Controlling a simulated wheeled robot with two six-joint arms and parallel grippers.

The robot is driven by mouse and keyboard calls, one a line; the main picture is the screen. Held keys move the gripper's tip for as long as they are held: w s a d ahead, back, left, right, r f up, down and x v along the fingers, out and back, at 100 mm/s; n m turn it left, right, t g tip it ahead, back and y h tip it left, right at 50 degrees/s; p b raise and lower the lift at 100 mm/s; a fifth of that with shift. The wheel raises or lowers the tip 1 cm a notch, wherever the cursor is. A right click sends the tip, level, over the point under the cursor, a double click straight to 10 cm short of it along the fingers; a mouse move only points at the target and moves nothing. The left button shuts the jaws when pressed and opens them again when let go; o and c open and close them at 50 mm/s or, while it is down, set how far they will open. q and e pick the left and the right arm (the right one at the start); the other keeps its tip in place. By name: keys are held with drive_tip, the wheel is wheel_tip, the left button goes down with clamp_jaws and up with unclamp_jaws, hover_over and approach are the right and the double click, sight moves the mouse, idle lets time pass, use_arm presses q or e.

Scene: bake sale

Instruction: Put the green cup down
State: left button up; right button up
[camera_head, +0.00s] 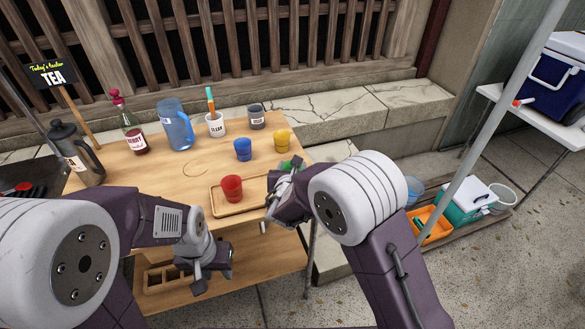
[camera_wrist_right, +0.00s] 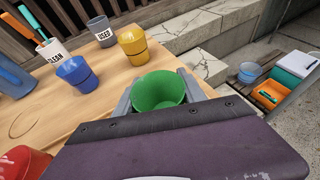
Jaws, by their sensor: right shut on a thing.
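The green cup (camera_wrist_right: 158,91) sits between the fingers of my right gripper (camera_wrist_right: 158,98) in the right wrist view, its open mouth facing the camera. In the head view only a bit of the green cup (camera_head: 287,163) shows behind my right gripper (camera_head: 284,177), at the table's right edge. My right gripper is shut on it. Whether its base touches anything is hidden. A wooden tray (camera_head: 214,201) lies just left of my right gripper, with a red cup (camera_head: 232,188) on it. My left gripper (camera_head: 211,282) hangs low in front of the table; its finger gap is unclear.
A blue cup (camera_head: 243,149), yellow cup (camera_head: 282,140), "USED" cup (camera_head: 256,116) and "CLEAN" cup (camera_head: 215,125) stand behind the tray. A blue pitcher (camera_head: 175,126), bottle (camera_head: 133,137) and French press (camera_head: 76,157) stand left. The tabletop (camera_head: 150,181) left of the tray is clear.

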drive_tip(key=shift+f+b, duration=0.2)
drive_tip(key=shift+b, duration=0.1)
drive_tip(key=o, duration=1.3)
drive_tip(key=shift+r, duration=0.15)
drive_tip(key=shift+r+p, duration=0.25)
drive_tip(key=shift+p, duration=0.2)
drive_tip(key=v, duration=1.2)
drive_tip(key=shift+s+d+f, duration=0.1)
drive_tip(key=shift+f, duration=0.05)
